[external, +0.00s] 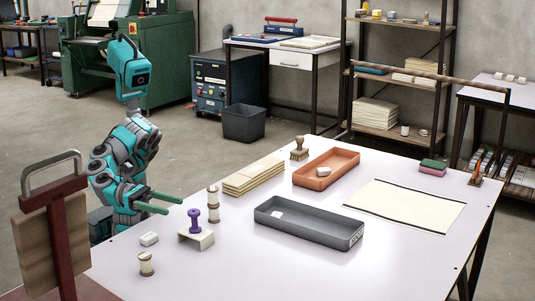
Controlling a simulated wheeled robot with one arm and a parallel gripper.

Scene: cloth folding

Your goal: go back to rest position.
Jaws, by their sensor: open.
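My gripper (175,206) is open and empty over the left edge of the white table (330,162). Its two green fingers point right, apart from each other. A cream cloth or sheet (410,205) with dark bands along two edges lies flat on the right part of the table, well away from my gripper. I cannot tell from this view whether it is folded.
A grey tray (310,231), an orange tray (340,166) and wooden boards (253,177) lie mid-table. A wood-and-metal frame (62,220) stands front left.

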